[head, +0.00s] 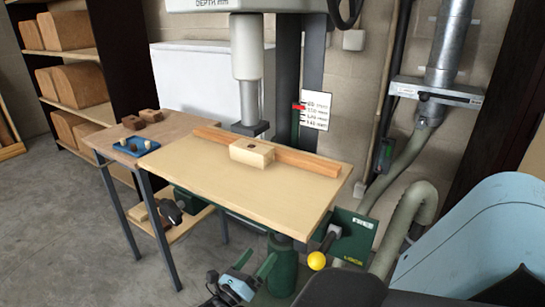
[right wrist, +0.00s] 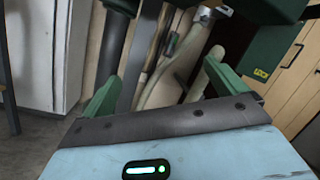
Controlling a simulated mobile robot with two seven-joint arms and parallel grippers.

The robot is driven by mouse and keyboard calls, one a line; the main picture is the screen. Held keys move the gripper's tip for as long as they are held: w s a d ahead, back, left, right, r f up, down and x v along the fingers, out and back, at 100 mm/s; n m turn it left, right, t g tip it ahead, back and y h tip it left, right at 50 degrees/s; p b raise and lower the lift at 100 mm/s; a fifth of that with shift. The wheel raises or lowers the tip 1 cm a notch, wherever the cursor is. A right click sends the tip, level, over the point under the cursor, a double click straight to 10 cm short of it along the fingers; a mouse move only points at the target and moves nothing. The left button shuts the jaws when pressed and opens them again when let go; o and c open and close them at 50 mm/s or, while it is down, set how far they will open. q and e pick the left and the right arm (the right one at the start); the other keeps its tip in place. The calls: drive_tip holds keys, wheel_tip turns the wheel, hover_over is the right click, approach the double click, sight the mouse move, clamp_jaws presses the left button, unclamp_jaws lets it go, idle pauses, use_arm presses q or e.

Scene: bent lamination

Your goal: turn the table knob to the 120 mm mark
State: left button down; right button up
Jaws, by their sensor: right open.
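The yellow ball knob (head: 316,260) sits on a dark crank arm at the green gearbox (head: 350,238), under the drill table's front right corner. The drill table (head: 220,180) carries a wooden fence and a block. The knob is not visible there. My left gripper is not in view.
A green column (head: 283,268) stands under the table, between my right gripper and the knob. Grey hoses (head: 412,215) hang right of the gearbox. A side table (head: 160,135) with a blue tray stands at left. The floor at front left is clear.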

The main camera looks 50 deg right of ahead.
drive_tip(key=shift+n, duration=0.3)
drive_tip(key=d, duration=0.1)
drive_tip(key=s+d+f, duration=0.1)
drive_tip(key=s+d, duration=0.1)
drive_tip(key=shift+s+f, duration=0.2)
drive_tip(key=shift+f, duration=0.15)
